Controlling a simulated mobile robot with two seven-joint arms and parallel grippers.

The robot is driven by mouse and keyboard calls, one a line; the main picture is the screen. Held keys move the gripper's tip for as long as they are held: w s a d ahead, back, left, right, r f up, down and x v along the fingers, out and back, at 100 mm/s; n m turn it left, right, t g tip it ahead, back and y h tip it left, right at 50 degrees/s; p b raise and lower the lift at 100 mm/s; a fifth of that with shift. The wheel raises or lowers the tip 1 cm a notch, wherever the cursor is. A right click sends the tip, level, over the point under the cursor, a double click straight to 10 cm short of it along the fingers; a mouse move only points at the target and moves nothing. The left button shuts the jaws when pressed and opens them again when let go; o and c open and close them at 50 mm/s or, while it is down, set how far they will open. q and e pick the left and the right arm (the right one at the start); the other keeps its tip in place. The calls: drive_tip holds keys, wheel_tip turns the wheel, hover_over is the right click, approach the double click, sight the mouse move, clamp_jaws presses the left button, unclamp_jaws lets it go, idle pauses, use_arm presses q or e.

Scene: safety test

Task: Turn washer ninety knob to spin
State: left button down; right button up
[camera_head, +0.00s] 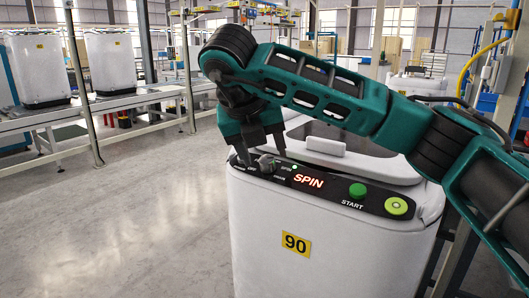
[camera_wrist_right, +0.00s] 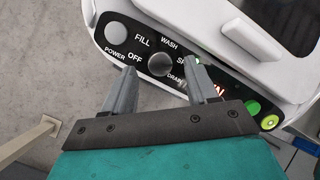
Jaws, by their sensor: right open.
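The white washer (camera_head: 330,245) stands at front centre with a yellow "90" label (camera_head: 295,244). Its black control panel (camera_head: 335,190) carries a lit display (camera_head: 308,180) reading "SPIN". The round grey knob (camera_wrist_right: 160,66) shows in the wrist view among the words OFF, FILL, WASH, DRAIN and a partly hidden "SP…". My right gripper (camera_wrist_right: 159,68) is open, with one finger on each side of the knob; I cannot tell whether they touch it. In the head view the right gripper (camera_head: 258,158) is at the panel's left end. My left gripper is out of view.
A green START button (camera_head: 357,191) and a yellow-green button (camera_head: 397,206) sit right of the display. A grey POWER button (camera_wrist_right: 115,33) is left of the knob. White washers (camera_head: 110,61) stand on a conveyor (camera_head: 130,102) at left. The floor at left is clear.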

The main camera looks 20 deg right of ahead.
use_arm(q)
drive_tip(key=p, duration=0.1)
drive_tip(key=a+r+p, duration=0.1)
drive_tip(key=p, duration=0.1)
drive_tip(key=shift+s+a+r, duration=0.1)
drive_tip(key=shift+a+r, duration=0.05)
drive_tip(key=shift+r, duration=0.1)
use_arm(e)
drive_tip(key=v, duration=1)
drive_tip(key=shift+s+a+r, duration=0.15)
drive_tip(key=shift+s+r, duration=0.05)
drive_tip(key=shift+r, duration=0.1)
